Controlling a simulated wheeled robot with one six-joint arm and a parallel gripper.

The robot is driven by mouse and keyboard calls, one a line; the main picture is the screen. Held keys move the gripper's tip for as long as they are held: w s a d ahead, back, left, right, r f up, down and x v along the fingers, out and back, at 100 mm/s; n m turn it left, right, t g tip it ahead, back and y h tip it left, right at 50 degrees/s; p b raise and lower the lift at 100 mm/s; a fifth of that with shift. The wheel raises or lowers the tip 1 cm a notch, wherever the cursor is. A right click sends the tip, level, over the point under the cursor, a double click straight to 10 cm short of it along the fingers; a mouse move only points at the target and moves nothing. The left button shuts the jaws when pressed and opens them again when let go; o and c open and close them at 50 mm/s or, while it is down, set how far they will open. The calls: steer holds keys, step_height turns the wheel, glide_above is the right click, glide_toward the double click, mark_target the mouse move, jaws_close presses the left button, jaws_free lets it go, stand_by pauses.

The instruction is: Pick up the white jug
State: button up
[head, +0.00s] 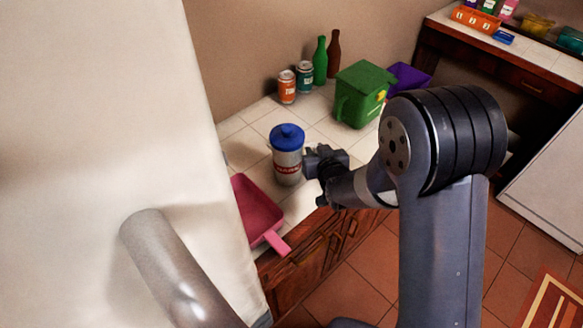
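A whitish-grey jug (288,172) with a blue lid and a red label band stands upright on the tiled counter, near its front edge. It is the only whitish jug-like thing in view. My gripper (313,162) is just right of the jug at mid-height, pointing left at its side. Whether the fingers touch the jug or sit around part of it cannot be told. The finger opening is too small and dark to make out.
A pink dustpan-like tray (258,212) lies left of the jug. Behind are two cans (287,87), a green bottle (320,62), a brown bottle (334,55), a green bin (361,92) and a purple container (408,76). A large pale surface fills the left.

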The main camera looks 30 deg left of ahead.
steer(key=shift+w+a+f, duration=0.15)
steer(key=shift+w+a, duration=0.15)
steer(key=shift+c, duration=0.2)
jaws_close()
stand_by(0.8)
